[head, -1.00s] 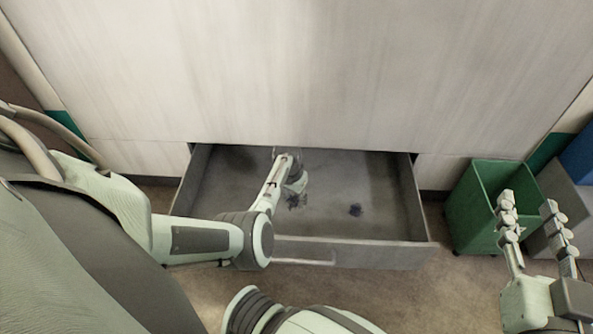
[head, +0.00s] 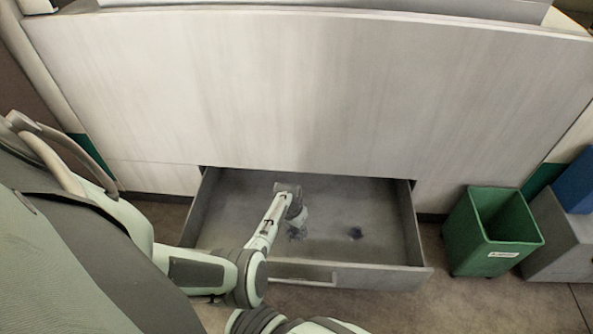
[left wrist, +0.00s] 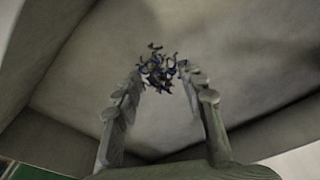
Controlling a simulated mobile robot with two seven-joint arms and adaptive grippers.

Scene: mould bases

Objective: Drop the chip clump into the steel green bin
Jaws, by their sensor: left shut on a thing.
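My left gripper (head: 297,224) reaches down into the open grey drawer (head: 348,276). Its fingers are shut on a dark blue, curly chip clump (head: 296,234). In the left wrist view the clump (left wrist: 158,70) sits between the fingertips (left wrist: 160,82), over the drawer's grey floor. The steel green bin (head: 493,234) stands on the floor to the right of the drawer, open at the top, with a white label. My right gripper is out of view.
A pale cabinet front (head: 310,90) rises above the drawer. A grey box (head: 560,240) and a blue bin (head: 577,165) stand right of the green bin. The floor between the drawer and the green bin is clear.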

